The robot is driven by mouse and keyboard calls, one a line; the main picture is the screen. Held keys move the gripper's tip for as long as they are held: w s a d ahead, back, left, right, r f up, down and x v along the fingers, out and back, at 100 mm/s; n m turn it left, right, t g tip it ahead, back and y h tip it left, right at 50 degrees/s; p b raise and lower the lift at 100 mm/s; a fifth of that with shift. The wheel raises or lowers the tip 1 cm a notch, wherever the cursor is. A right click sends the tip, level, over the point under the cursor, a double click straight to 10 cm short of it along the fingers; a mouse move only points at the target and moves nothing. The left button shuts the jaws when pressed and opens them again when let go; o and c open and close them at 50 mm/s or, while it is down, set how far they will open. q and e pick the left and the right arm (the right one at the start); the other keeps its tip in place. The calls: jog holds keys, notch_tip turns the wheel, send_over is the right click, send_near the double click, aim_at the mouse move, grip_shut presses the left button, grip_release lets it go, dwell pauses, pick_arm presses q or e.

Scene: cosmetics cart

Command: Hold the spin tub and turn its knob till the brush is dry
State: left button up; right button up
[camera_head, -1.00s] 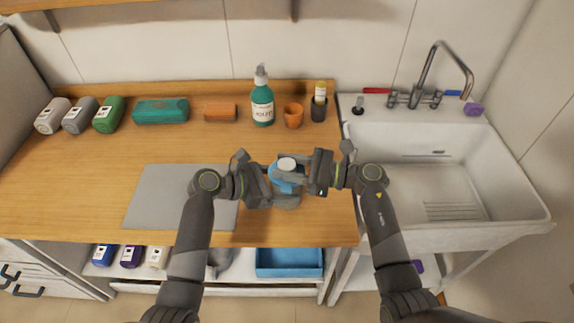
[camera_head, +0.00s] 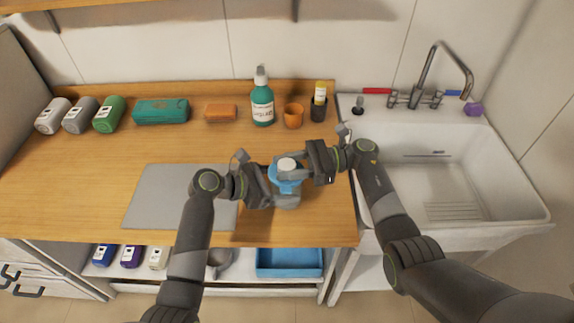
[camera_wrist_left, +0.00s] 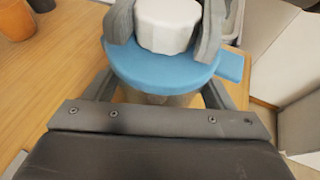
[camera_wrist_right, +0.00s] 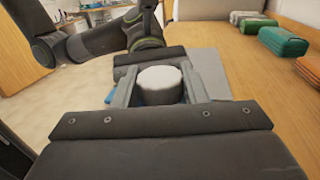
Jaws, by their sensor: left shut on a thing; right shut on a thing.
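The spin tub (camera_head: 288,201) stands on the wooden counter near its front edge, grey below with a blue lid (camera_wrist_left: 150,72). A white knob (camera_head: 287,164) sits on top of the lid; it also shows in the left wrist view (camera_wrist_left: 168,25) and the right wrist view (camera_wrist_right: 161,84). My left gripper (camera_head: 276,188) is shut around the tub's body from the left, below the lid. My right gripper (camera_head: 293,168) is shut on the knob from the right, its fingers on either side of it. The brush is hidden, and I cannot see inside the tub.
A grey mat (camera_head: 165,196) lies left of the tub. A green bottle (camera_head: 263,104), an orange cup (camera_head: 293,116) and a dark cup (camera_head: 318,109) stand behind. The sink (camera_head: 435,180) is to the right. A blue tray (camera_head: 289,262) sits on the shelf below.

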aim_at(288, 163)
jog(key=shift+w+f+n+g+h, duration=0.1)
jog(key=shift+n+g+h, duration=0.4)
jog(key=shift+n+g, duration=0.85)
jog(key=shift+g, duration=0.85)
jog(key=o, duration=1)
jog(key=shift+c, duration=0.2)
jog(key=shift+r, duration=5.05)
